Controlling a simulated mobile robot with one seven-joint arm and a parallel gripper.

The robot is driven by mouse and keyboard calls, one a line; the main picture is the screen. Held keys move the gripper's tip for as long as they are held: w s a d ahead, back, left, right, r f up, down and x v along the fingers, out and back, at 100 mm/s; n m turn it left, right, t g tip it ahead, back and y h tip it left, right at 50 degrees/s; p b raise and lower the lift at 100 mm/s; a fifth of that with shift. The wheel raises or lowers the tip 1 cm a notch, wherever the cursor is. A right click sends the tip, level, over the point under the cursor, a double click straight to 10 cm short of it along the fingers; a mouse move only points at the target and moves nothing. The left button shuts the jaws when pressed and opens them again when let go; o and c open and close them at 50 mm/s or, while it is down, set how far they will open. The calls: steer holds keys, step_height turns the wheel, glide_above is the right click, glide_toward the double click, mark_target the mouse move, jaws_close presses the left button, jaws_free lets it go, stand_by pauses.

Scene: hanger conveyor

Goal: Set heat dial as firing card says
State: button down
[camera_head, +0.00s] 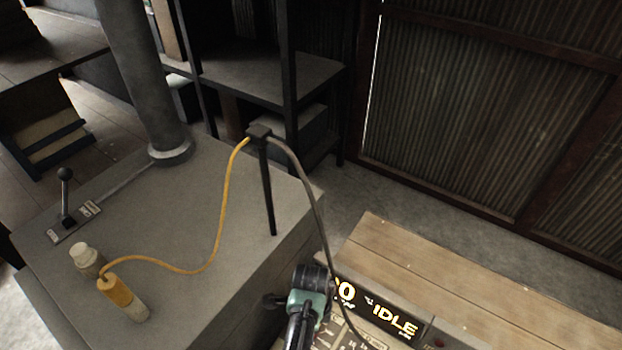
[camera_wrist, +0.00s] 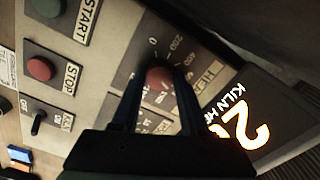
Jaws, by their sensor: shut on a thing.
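In the wrist view, the heat dial (camera_wrist: 160,78) is a dull red round knob on a dark scale plate. Numbers such as 0, 200 and 400 run around it. My gripper (camera_wrist: 160,73) is shut on the knob, with one dark finger on each side. The fingers hide part of the scale, and I cannot tell the exact setting. In the head view, the display (camera_head: 378,312) reads "IDLE" beside a partly hidden 0.
The panel also has a green START button (camera_wrist: 47,6), a red STOP button (camera_wrist: 38,69) and a toggle switch (camera_wrist: 37,121). In the head view, a yellow cable (camera_head: 222,215) crosses the grey cabinet (camera_head: 165,225), which carries a lever (camera_head: 66,195) and a post.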

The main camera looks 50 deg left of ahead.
steer(key=m, duration=0.7)
steer(key=shift+w+r, duration=0.1)
steer(key=m, duration=0.4)
steer(key=shift+p, duration=0.35)
steer(key=shift+m, duration=1.9)
steer(key=shift+c, duration=2.1)
jaws_free()
step_height(320, 180, up, 13)
steer(key=b, duration=0.1)
